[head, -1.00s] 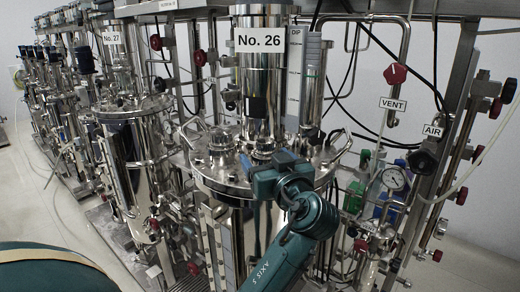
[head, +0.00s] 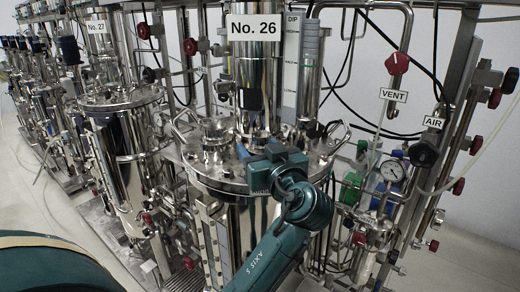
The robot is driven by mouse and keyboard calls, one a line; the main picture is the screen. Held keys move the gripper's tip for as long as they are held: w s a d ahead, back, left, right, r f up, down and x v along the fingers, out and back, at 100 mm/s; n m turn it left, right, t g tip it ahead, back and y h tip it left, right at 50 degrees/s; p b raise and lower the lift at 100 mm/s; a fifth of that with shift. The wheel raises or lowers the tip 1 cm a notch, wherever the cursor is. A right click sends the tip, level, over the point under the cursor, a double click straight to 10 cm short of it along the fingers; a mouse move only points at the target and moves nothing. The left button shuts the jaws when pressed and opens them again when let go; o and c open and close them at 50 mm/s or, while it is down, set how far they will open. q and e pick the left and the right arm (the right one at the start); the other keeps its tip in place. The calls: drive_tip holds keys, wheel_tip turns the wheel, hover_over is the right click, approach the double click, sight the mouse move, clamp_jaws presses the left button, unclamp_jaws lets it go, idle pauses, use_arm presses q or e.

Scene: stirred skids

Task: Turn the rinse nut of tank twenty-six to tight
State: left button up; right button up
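Tank twenty-six (head: 240,241) is a shiny steel vessel in the middle, under a "No. 26" sign (head: 254,27). Its round lid (head: 190,167) carries several steel fittings, including a port (head: 214,140) at the left and another fitting (head: 258,141) near the column. No label marks which is the rinse nut, so I cannot tell it apart. My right gripper is not in view.
Tank twenty-seven (head: 128,165) stands close at the left. At the right are the red vent knob (head: 398,62), the dark air knob (head: 424,153), a round gauge (head: 391,171) and pipes. A lid handle (head: 340,134) rises at the right rim.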

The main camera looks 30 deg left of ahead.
use_arm(q)
drive_tip(key=c, duration=0.5)
drive_tip(key=shift+f+m+t+h+b, duration=0.15)
drive_tip(key=shift+m+t+h+b, duration=0.2)
drive_tip(key=shift+m+t+h, duration=0.5)
drive_tip(key=shift+c, duration=0.2)
drive_tip(key=shift+m+t+h+p, duration=0.35)
drive_tip(key=shift+m+t+h, duration=1.25)
drive_tip(key=shift+h, duration=0.35)
drive_tip(key=o, duration=1)
